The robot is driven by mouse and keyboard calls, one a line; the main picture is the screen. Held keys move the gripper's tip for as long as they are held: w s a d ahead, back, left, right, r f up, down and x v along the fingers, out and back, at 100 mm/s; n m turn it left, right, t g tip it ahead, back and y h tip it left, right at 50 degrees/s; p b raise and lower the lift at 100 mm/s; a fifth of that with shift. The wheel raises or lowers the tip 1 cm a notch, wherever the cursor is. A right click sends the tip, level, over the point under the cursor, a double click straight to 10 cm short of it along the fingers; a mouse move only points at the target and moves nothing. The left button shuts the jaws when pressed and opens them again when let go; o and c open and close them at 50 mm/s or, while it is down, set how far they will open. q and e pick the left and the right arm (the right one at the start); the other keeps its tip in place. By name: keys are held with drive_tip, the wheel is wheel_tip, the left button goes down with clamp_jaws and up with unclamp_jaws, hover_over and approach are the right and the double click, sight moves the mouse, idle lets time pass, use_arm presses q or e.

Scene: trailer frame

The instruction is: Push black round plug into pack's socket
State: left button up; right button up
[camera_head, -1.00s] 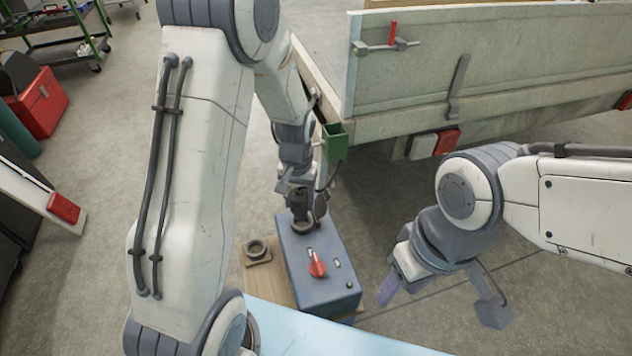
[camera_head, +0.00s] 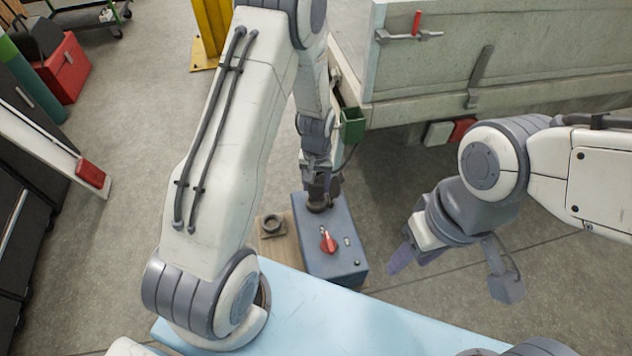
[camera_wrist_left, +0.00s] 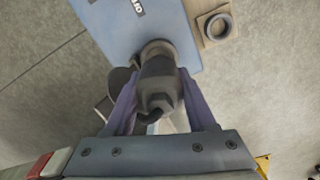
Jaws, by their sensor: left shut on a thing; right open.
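The blue-grey pack (camera_head: 335,245) stands on a wooden board, with a red switch (camera_head: 328,241) on its top. My left gripper (camera_head: 318,185) is at the pack's far end, shut on the black round plug (camera_head: 320,196). In the left wrist view the plug (camera_wrist_left: 158,82) sits between the fingers of the left gripper (camera_wrist_left: 160,100), its front end at the socket (camera_wrist_left: 158,47) on the pack (camera_wrist_left: 125,25). The plug hides most of the socket, so I cannot tell how deep it sits. My right gripper (camera_head: 455,270) is open and empty, to the right of the pack.
A dark ring (camera_head: 272,223) lies on the board (camera_head: 272,248) left of the pack. The trailer (camera_head: 470,60) with a green box (camera_head: 352,125) stands behind. A red toolbox (camera_head: 62,68) is at the far left. The floor between pack and right gripper is clear.

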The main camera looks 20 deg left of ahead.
sight(316, 193)
use_arm(q)
drive_tip(key=shift+f, duration=0.1)
idle(0.4)
drive_tip(key=shift+s+f, duration=0.1)
drive_tip(key=shift+f, duration=0.15)
drive_tip(key=shift+f, duration=0.1)
drive_tip(key=shift+f, duration=0.45)
drive_tip(key=shift+b, duration=0.3)
drive_tip(key=shift+f, duration=0.6)
drive_tip(key=shift+f+b, duration=0.6)
idle(0.5)
